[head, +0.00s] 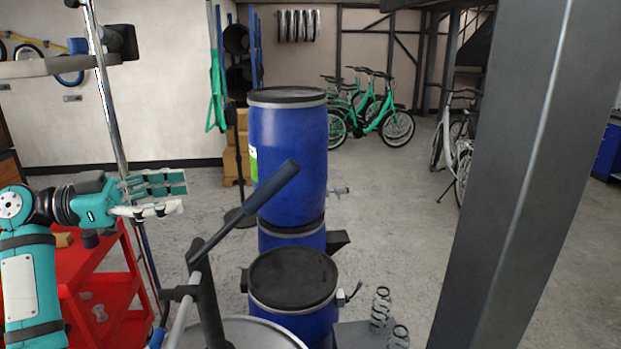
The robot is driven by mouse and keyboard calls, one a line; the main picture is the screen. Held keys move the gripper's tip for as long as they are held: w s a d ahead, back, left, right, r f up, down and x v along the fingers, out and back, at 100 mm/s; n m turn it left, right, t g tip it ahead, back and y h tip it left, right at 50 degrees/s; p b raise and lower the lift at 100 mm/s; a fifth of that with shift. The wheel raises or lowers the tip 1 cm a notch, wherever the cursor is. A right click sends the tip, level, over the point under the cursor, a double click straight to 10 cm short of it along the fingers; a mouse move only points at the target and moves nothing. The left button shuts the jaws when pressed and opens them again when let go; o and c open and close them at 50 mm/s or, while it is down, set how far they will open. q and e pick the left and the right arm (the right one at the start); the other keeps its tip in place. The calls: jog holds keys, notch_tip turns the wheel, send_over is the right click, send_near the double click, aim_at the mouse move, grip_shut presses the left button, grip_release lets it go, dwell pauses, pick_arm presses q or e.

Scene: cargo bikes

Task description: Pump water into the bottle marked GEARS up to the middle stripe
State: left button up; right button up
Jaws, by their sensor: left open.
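My left gripper (178,195) comes in from the left and is open, with nothing between its fingers. It is in the air, left of the dark pump lever (245,210) and apart from it in the picture. The lever slants up to the right from an upright dark post (208,305) at the bottom centre, above a round pale metal top (262,333). I cannot make out a bottle marked GEARS or any stripe. My right gripper is not in view.
A lidded blue drum (293,285) is in front. Two small grey ribbed things (381,308) are at right. A red shelf cart (100,290) is left; a grey pillar (530,170) blocks the right.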

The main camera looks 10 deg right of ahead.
aim_at(265, 182)
pick_arm(q)
jog(key=d+p, duration=0.2)
jog(key=d, duration=0.3)
jog(key=w+d+p, duration=0.1)
jog(key=d+p, duration=0.1)
jog(key=d, duration=0.3)
jog(key=w+d+p, duration=0.1)
jog(key=d+p, duration=0.2)
jog(key=d, duration=0.3)
jog(key=shift+w+r, duration=0.15)
jog(key=shift+w, duration=0.1)
jog(key=shift+d, duration=0.45)
jog(key=shift+a, duration=0.1)
jog(key=shift+c, duration=1.4)
jog(key=shift+w, duration=0.1)
grip_shut()
